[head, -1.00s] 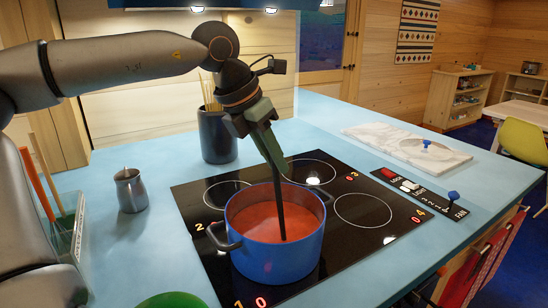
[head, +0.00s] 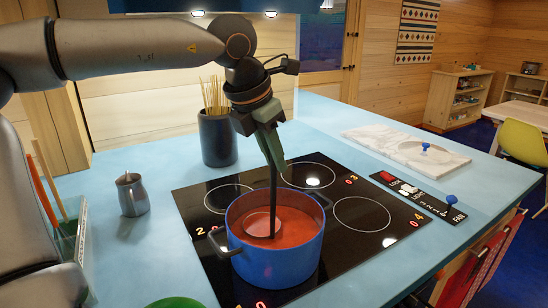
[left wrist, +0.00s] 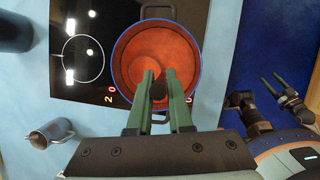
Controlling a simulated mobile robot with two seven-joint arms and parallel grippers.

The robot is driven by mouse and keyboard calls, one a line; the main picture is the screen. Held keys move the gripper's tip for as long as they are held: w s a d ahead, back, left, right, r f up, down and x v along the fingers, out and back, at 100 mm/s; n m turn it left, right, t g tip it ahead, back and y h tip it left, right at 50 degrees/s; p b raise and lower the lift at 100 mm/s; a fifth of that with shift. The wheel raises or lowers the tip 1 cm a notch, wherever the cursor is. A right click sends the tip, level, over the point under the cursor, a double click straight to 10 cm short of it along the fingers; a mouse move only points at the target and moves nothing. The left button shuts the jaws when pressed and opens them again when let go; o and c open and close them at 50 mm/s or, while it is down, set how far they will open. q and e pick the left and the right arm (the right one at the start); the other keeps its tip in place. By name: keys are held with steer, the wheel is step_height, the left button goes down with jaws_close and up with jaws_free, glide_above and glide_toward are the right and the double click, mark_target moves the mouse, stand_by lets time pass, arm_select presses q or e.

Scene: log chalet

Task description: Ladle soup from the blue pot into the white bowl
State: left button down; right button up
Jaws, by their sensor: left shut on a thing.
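The blue pot (head: 275,262) stands on the black cooktop, full of orange-red soup (head: 296,226). My left gripper (head: 272,152) is above the pot, shut on the dark upright handle of the ladle (head: 273,195). The ladle's round bowl (head: 262,226) shows at the soup surface, left of the pot's middle; it looks filled with soup. In the left wrist view the gripper fingers (left wrist: 158,82) point over the pot (left wrist: 114,55). I cannot make out the white bowl in any view. What looks like my right gripper (left wrist: 276,84) is at the right of the left wrist view, away from the pot.
The cooktop (head: 330,180) has control knobs at its right. A metal pitcher (head: 131,196) and a dark canister of sticks (head: 217,140) stand left and behind. A marble board (head: 365,134) lies at the back right. A green item (head: 175,302) is at the front edge.

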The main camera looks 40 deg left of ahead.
arm_select(q)
steer(key=shift+r+p, duration=1.15)
steer(key=shift+r, duration=0.6)
steer(key=shift+r+p, duration=2.6)
steer(key=shift+r, duration=0.6)
arm_select(e)
step_height(320, 180, up, 7)
steer(key=s+d, duration=0.1)
steer(key=shift+d, duration=0.15)
arm_select(q)
steer(key=shift+r+p, duration=1.7)
steer(key=shift+r, duration=0.3)
arm_select(e)
step_height(320, 180, up, 3)
steer(key=shift+r, duration=0.1)
arm_select(q)
steer(key=shift+f, duration=0.1)
